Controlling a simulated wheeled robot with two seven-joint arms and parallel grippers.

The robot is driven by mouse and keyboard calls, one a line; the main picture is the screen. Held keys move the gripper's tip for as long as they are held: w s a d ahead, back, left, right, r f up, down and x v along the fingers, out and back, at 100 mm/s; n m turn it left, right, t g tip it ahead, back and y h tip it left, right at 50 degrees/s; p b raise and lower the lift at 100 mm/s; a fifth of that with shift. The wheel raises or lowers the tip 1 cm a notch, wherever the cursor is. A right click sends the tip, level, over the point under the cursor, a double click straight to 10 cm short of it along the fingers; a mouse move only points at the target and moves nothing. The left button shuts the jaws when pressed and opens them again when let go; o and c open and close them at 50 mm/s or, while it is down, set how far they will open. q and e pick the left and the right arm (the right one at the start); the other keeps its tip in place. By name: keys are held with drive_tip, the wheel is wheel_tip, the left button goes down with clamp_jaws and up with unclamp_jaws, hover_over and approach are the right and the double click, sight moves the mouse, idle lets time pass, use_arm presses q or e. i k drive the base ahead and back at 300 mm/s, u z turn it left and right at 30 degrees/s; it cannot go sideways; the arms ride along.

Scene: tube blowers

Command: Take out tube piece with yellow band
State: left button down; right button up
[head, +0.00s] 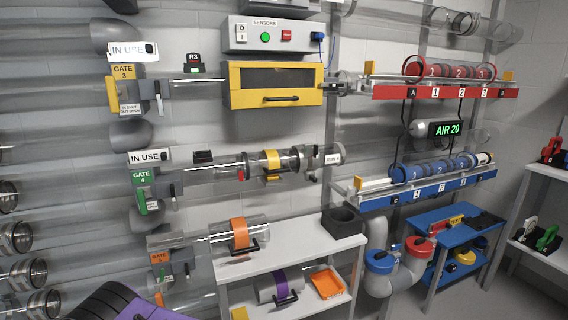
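The tube piece with the yellow band (271,160) sits in the clear horizontal tube line of gate 4 (142,180), at the middle of the wall. A small yellow and dark handle hangs under its band. Dark ring collars stand at both ends of the piece, with a small red part near the left one. The right collar (308,158) joins a white-labelled fitting. Neither gripper shows its fingers. A dark and purple part of my own body shows at the bottom left, well below and left of the piece.
Below is a white shelf with an orange-banded tube piece (239,232), a black bin (342,221), a purple-banded piece (281,287) and an orange tray (327,283). A yellow box (275,84) is above. Red (445,91) and blue (430,193) racks and a blue table (455,222) stand right.

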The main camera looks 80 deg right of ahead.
sight(269, 163)
drive_tip(key=z, duration=0.7)
drive_tip(key=i, duration=0.7)
drive_tip(key=z, duration=0.85)
